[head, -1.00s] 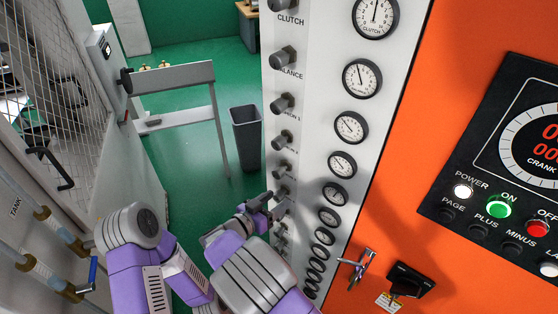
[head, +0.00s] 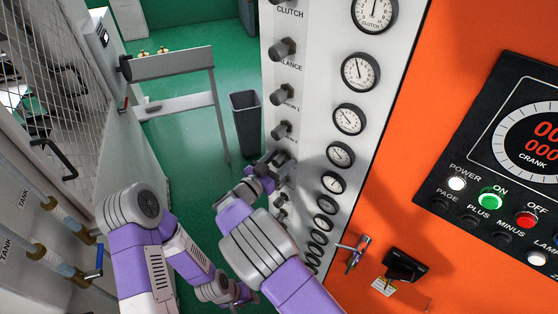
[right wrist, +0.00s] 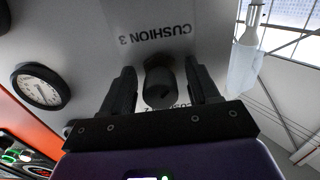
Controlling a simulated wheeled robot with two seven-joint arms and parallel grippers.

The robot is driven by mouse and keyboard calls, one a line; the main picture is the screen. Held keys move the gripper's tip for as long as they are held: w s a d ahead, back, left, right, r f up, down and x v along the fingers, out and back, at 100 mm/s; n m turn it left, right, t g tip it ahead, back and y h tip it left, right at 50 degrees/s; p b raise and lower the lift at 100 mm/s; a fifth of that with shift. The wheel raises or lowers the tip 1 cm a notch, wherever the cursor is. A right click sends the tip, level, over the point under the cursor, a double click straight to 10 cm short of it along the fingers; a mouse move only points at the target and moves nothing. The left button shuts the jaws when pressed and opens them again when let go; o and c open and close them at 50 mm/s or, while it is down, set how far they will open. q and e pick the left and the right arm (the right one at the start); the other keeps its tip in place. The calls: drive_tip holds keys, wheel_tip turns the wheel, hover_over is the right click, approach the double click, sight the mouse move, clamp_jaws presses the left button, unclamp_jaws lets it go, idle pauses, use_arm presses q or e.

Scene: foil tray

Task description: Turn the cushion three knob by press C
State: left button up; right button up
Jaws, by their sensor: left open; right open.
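The cushion three knob (right wrist: 160,82) is a dark round knob on the pale panel, beside its upside-down CUSHION 3 label (right wrist: 155,35) in the right wrist view. My right gripper (right wrist: 158,90) is open, with one finger on each side of the knob. I cannot tell whether the fingers touch it. In the head view my right gripper (head: 274,166) is at the knob column and covers part of it. My left gripper (head: 236,294) is low in the head view, away from the panel and mostly hidden by my right arm; its fingers are hard to make out.
More knobs (head: 282,95) stand above on the same panel, with a column of gauges (head: 349,119) to their right. An orange cabinet (head: 430,130) with a T-handle (head: 352,253) and a black control box (head: 490,215) is further right. A grey bin (head: 246,125) stands on the green floor.

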drive_tip(key=c, duration=1)
